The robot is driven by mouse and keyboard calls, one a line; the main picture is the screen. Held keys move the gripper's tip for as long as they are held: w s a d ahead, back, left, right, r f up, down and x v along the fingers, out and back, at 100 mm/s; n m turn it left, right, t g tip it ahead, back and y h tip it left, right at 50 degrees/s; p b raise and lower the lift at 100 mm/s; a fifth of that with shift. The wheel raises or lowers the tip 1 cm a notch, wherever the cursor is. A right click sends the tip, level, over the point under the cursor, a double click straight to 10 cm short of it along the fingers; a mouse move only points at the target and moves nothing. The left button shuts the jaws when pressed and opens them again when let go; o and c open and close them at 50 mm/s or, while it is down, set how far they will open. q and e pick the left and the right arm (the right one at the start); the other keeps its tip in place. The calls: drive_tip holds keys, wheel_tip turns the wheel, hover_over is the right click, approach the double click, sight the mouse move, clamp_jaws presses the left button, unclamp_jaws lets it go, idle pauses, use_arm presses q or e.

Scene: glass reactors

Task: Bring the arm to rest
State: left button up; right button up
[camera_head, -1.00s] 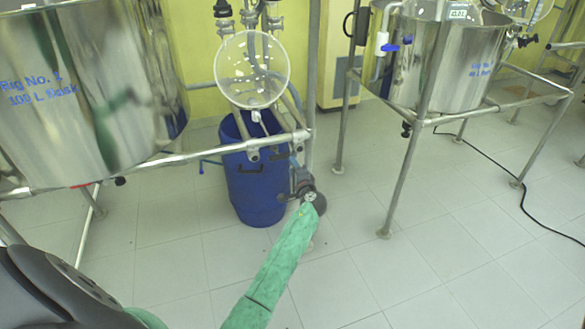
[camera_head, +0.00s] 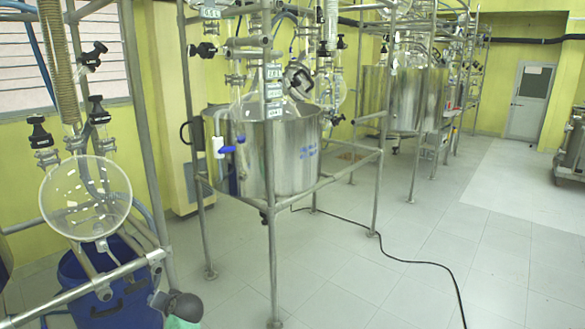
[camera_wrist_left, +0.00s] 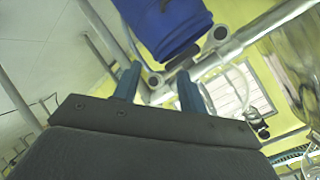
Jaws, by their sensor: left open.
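My left gripper (camera_wrist_left: 159,78) shows in the left wrist view, with its two blue fingers apart. I see nothing held between them. Beyond the fingers are a blue drum (camera_wrist_left: 168,22) and a metal frame bar (camera_wrist_left: 265,22). In the head view, a bit of my left arm's green sleeve (camera_head: 182,322) and its dark rounded end show at the bottom left. They appear in front of the blue drum (camera_head: 108,297); I cannot tell whether they touch the drum or frame. My right gripper is in neither view.
A glass vessel (camera_head: 86,197) hangs above the drum. A steel reactor (camera_head: 290,155) stands in a pipe frame (camera_head: 272,240), with more reactors behind. A black cable (camera_head: 418,264) crosses the tiled floor. Open floor (camera_head: 490,255) lies to the right.

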use_arm(q)
drive_tip(key=s+d+m+g+h+p, duration=0.15)
drive_tip(key=s+d+h+p, duration=0.25)
drive_tip(key=s+d+h, duration=1.2)
drive_tip(key=s+d+f+g+y+p, duration=0.1)
drive_tip(key=s+d, duration=0.2)
drive_tip(key=s, duration=0.7)
drive_tip(key=s+d+f+g+y+p, duration=0.1)
drive_tip(key=s+d, duration=0.3)
drive_tip(key=s, duration=0.6)
drive_tip(key=s+d+f+g+y+p, duration=0.2)
drive_tip(key=s+d, duration=0.1)
drive_tip(key=s, duration=0.7)
drive_tip(key=shift+s+d+f+y, duration=0.2)
drive_tip(key=shift+s+f+y, duration=0.1)
drive_tip(key=shift+s, duration=0.1)
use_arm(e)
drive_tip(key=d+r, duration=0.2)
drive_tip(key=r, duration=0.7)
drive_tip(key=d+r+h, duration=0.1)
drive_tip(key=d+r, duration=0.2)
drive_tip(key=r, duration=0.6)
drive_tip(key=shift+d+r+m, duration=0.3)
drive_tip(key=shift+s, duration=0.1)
